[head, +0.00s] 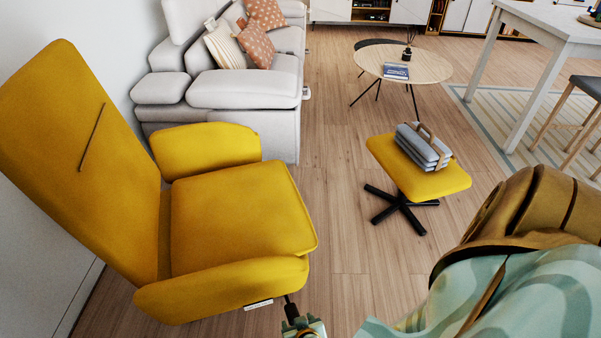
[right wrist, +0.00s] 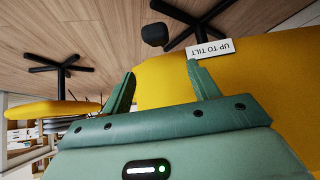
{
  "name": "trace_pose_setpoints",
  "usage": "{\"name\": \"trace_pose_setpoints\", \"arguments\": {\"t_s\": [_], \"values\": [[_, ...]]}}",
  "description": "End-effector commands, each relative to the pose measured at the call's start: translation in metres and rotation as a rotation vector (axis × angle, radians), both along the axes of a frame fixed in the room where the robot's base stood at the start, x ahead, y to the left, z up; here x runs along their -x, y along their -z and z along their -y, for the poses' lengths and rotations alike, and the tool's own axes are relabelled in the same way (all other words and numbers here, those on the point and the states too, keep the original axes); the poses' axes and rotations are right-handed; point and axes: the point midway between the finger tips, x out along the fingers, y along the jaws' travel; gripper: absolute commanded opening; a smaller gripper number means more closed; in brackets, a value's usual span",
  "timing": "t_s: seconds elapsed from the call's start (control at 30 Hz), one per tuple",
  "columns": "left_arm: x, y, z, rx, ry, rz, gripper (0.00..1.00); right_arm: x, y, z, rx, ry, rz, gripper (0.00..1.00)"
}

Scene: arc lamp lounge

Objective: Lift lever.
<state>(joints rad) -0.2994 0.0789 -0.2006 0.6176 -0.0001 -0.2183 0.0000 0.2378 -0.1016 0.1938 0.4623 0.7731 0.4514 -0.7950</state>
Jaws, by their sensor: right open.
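The lever (head: 290,308) is a short dark rod with a black end, sticking out low from the side of the yellow recliner (head: 245,210). In the right wrist view its black knob (right wrist: 154,34) sits just beyond the fingertips, roughly in line with the gap between them. A white label (right wrist: 210,50) reading "UP TO TILT" is on the chair's side beside it. My right gripper (right wrist: 161,69) is open and empty, its green fingers apart. In the head view only part of the right gripper (head: 306,328) shows at the bottom edge, by the lever. My left gripper is not in view.
A yellow footstool (head: 440,184) with grey folded cloths (head: 421,146) stands ahead on the wooden floor. A grey sofa (head: 245,88), round table (head: 425,66) and white table (head: 560,30) stand farther back. Floor between recliner and footstool is clear.

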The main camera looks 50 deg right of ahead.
Motion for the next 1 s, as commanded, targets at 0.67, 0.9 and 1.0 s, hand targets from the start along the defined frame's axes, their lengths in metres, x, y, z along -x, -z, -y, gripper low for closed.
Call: {"name": "trace_pose_setpoints", "arguments": {"t_s": [0.67, 0.9, 1.0], "values": [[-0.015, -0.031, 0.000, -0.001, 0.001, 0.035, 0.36, 0.028, -0.032, -0.016, -0.001, 0.000, -0.002, 0.60], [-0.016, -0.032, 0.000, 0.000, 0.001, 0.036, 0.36, 0.028, -0.032, -0.016, -0.001, 0.001, -0.001, 0.60], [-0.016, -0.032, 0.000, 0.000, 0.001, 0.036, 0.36, 0.028, -0.031, -0.018, -0.037, 0.020, 0.007, 0.60]]}}
